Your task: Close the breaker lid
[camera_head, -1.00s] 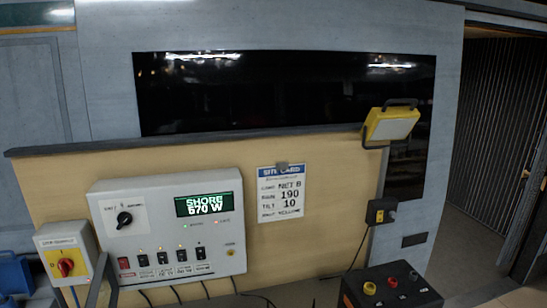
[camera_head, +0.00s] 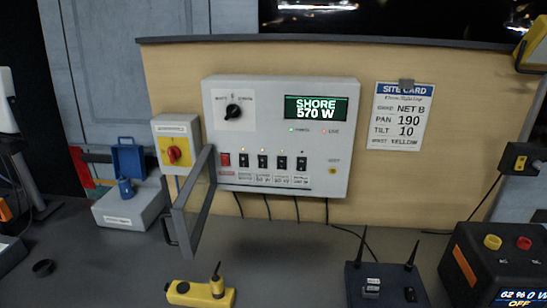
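The breaker lid (camera_head: 179,222) is a grey rectangular frame that stands swung open, jutting out toward me from the left end of the breaker row. The breakers (camera_head: 282,162) are a row of dark switches with a red one (camera_head: 225,160) at the left, uncovered on the lower part of the white power panel (camera_head: 345,140). The panel's green display (camera_head: 316,108) reads SHORE 570 W. A black rotary knob (camera_head: 232,111) sits at its upper left. Neither of my grippers is in view.
A red-and-yellow rotary switch (camera_head: 173,155) is left of the lid. A grey case with a blue lid (camera_head: 128,160) stands further left. A yellow device (camera_head: 201,292), a dark box with antennas (camera_head: 383,285) and a black battery box (camera_head: 470,262) stand on the grey bench (camera_head: 270,250).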

